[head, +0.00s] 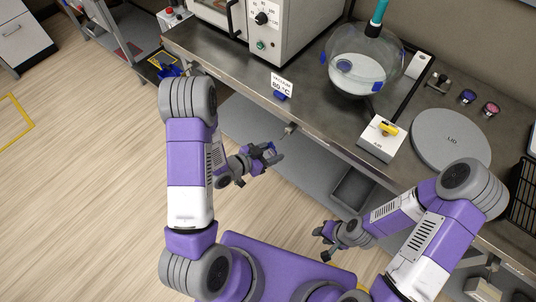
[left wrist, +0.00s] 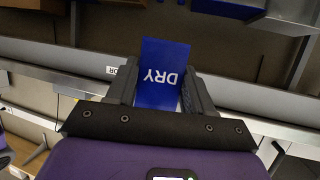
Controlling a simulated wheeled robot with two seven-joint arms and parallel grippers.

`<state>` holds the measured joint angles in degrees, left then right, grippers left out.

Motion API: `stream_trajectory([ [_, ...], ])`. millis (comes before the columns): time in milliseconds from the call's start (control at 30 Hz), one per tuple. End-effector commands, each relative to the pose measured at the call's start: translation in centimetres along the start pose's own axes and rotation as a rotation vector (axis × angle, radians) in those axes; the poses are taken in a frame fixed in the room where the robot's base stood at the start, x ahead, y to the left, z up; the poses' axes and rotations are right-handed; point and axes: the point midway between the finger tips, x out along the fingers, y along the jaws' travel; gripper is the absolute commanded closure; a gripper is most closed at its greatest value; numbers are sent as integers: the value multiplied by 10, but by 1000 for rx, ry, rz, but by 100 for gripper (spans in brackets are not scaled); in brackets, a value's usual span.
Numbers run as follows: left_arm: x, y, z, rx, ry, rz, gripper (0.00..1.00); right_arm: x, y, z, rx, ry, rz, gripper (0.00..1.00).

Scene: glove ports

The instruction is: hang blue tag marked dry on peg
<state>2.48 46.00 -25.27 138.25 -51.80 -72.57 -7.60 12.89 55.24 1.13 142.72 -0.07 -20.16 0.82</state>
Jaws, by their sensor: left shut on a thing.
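My left gripper (head: 270,155) is shut on a blue tag (head: 267,151), held in the air in front of the bench's front edge. In the left wrist view the tag (left wrist: 162,75) stands between the two fingers, with white "DRY" lettering upside down. A small metallic fitting (head: 289,130) that looks like the peg sticks out from the bench's front edge, a little beyond and right of the left gripper. The tag is apart from it. My right gripper (head: 322,243) appears open and empty, low in front of the bench.
The bench (head: 315,116) carries an oven-like cabinet (head: 285,30), a round glass flask (head: 365,62), a white box with a yellow knob (head: 382,139) and a grey disc (head: 451,139). A "VACUUM 80 °C" sign (head: 282,84) stands near the edge. A lower shelf (head: 255,125) lies under the bench.

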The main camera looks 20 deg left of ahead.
Motion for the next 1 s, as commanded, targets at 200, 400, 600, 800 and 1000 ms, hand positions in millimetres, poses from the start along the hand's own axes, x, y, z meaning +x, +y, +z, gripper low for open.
stream_trajectory([
  [200,13,-3,-4,1,0,1,76,-1,-1,0,0,0,0,61],
  [400,24,-6,-7,0,0,0,76,-2,-1,0,0,0,0,61],
  [600,35,-9,-11,1,1,1,76,-3,-1,0,0,0,0,61],
  [800,47,-12,-16,4,5,1,81,-4,-2,0,0,0,0,61],
  [1000,57,-15,-13,1,8,-1,81,5,2,0,0,0,0,61],
])
